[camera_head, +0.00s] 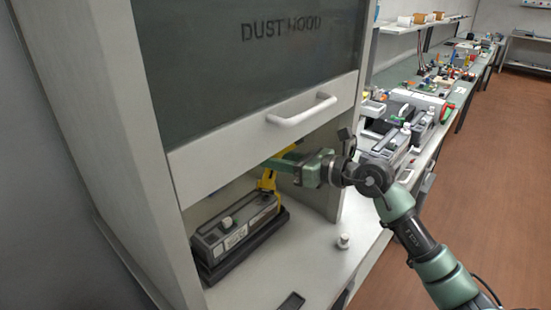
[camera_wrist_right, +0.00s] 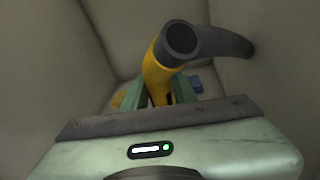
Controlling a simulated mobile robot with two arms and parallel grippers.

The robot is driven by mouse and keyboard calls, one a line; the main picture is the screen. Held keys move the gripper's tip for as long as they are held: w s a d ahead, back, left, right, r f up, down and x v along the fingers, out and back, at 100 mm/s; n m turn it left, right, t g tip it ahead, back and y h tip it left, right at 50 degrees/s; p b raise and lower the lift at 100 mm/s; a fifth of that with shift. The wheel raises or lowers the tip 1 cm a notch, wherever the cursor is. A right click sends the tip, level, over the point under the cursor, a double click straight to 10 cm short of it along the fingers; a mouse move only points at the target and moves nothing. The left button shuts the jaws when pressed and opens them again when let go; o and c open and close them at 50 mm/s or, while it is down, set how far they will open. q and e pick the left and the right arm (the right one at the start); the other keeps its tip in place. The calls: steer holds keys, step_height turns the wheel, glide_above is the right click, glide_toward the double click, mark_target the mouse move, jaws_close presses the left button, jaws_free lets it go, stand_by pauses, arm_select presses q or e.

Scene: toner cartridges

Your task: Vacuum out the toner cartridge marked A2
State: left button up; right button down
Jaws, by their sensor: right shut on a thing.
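A grey toner cartridge (camera_head: 236,230) lies on a black tray (camera_head: 252,252) on the floor of the dust hood. It has pale labels on its side, too small to read, and a light knob on top. My right gripper (camera_head: 284,163) reaches in under the hood's sash. It is shut on a yellow vacuum nozzle (camera_head: 267,181), which is held above the cartridge's far end; I cannot tell whether they touch. In the right wrist view the nozzle (camera_wrist_right: 157,80) sits between the green fingers, with a dark, open round end (camera_wrist_right: 181,39). My left gripper is not in view.
The hood's sash (camera_head: 250,135), with a white handle (camera_head: 302,110), is partly raised above my right arm. A small white cap (camera_head: 343,241) and a dark flat object (camera_head: 291,301) lie on the hood's front surface. More cartridges (camera_head: 388,143) stand on the bench at right.

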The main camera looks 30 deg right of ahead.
mark_target(288, 148)
steer(key=shift+f, duration=0.25)
steer(key=shift+s+d+f+b, duration=0.1)
steer(key=shift+f+b, duration=0.3)
steer(key=shift+b, duration=0.1)
steer(key=shift+r, duration=0.15)
stand_by(2.2)
steer(key=shift+r+p, duration=2.05)
steer(key=shift+r, duration=0.4)
steer(key=shift+s+f, duration=0.1)
steer(key=shift+f, duration=0.05)
